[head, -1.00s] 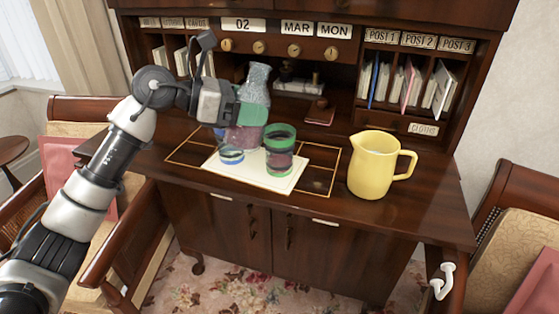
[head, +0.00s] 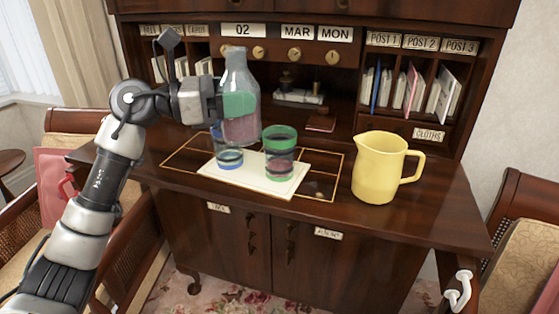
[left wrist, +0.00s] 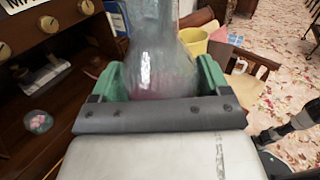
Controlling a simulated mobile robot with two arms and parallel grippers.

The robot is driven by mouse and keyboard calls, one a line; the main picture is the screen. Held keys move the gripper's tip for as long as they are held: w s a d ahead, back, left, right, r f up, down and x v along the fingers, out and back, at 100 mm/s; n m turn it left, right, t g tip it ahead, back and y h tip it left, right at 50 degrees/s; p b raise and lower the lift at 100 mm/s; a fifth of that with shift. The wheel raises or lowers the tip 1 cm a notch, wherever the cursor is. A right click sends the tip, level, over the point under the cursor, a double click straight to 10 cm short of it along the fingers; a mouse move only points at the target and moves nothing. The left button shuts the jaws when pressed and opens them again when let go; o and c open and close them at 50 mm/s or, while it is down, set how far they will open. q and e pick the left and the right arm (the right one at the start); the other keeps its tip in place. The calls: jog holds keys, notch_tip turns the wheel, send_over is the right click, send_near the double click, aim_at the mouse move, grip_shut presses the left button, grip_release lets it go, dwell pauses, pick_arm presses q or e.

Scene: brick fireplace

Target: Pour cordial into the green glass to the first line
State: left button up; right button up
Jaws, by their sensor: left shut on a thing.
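A clear glass bottle (head: 237,70) with pink liquid in its lower part is upright between the green fingers of my left gripper (head: 240,104). The gripper is shut around its middle, above and behind the glasses; the bottle also fills the middle of the left wrist view (left wrist: 160,62). The green glass (head: 280,135) stands upright on a white sheet (head: 262,183), with dark pink liquid low in it. I cannot make out its level against any line. A blue glass (head: 230,158) stands left of it, just below the bottle.
A yellow jug (head: 378,168) stands on the desk right of the sheet. Pigeonholes with envelopes (head: 412,90) and small drawers close off the back of the desk. Chairs stand at both sides. The desk top between sheet and jug is clear.

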aim_at(236, 77)
pick_arm(q)
jog(key=shift+r, duration=0.2)
jog(key=shift+r+p, duration=0.95)
jog(key=shift+r, duration=0.5)
jog(key=shift+f, duration=0.1)
